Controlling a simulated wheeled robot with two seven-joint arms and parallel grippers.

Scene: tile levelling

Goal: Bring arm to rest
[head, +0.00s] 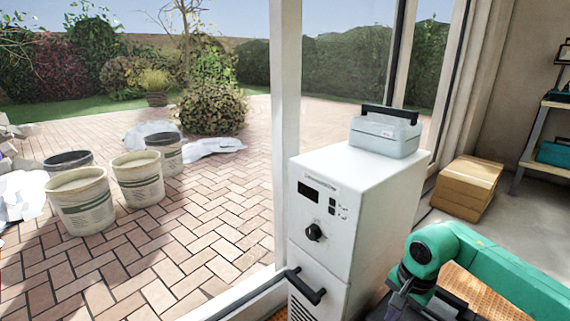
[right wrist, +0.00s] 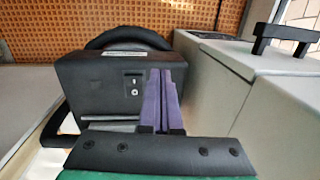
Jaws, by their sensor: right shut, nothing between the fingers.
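My right arm, green with a dark wrist, comes in from the right edge of the head view and bends down beside the white cabinet. Its gripper (head: 398,303) is at the bottom edge, partly cut off. In the right wrist view the purple fingers of my right gripper (right wrist: 161,76) are shut together with nothing between them. A black box with a switch and a curved handle (right wrist: 95,88) lies behind the fingers; I cannot tell if they touch it. My left gripper is not in view.
A white cabinet (head: 330,235) stands close to my right arm, with a pale case (head: 385,137) on top. Its side also shows in the right wrist view (right wrist: 215,95). Cardboard boxes (head: 467,188) and a shelf (head: 535,140) stand at right. Buckets (head: 137,180) stand on paving outside.

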